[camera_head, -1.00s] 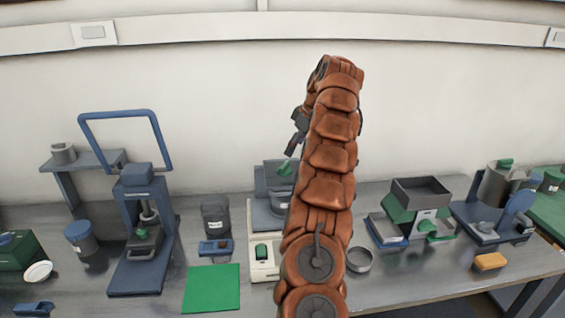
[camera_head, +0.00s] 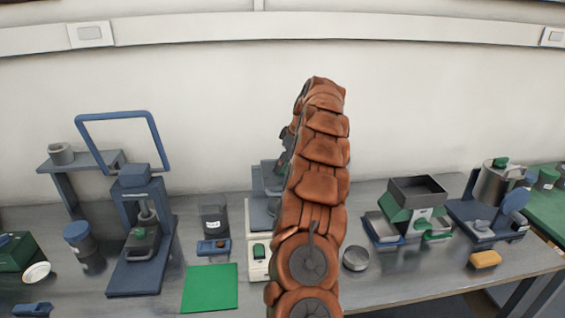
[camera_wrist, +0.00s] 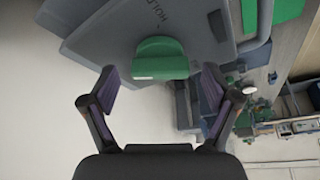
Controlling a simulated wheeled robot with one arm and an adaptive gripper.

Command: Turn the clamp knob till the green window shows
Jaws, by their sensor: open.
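In the wrist view a green clamp knob (camera_wrist: 160,58) stands out from a dark grey plate (camera_wrist: 95,25) with lettering that seems to read "HOLD". My gripper (camera_wrist: 160,76) is open, one finger on each side of the knob's near edge, with a gap on both sides. No contact shows. In the head view the grey device (camera_head: 263,182) on its pale base stands behind my arm. My arm covers the knob there and most of my gripper. I cannot make out a green window in either view.
A green mat (camera_head: 210,288) and a blue press (camera_head: 142,230) are to the left. A round metal dish (camera_head: 356,257) lies close right of my arm.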

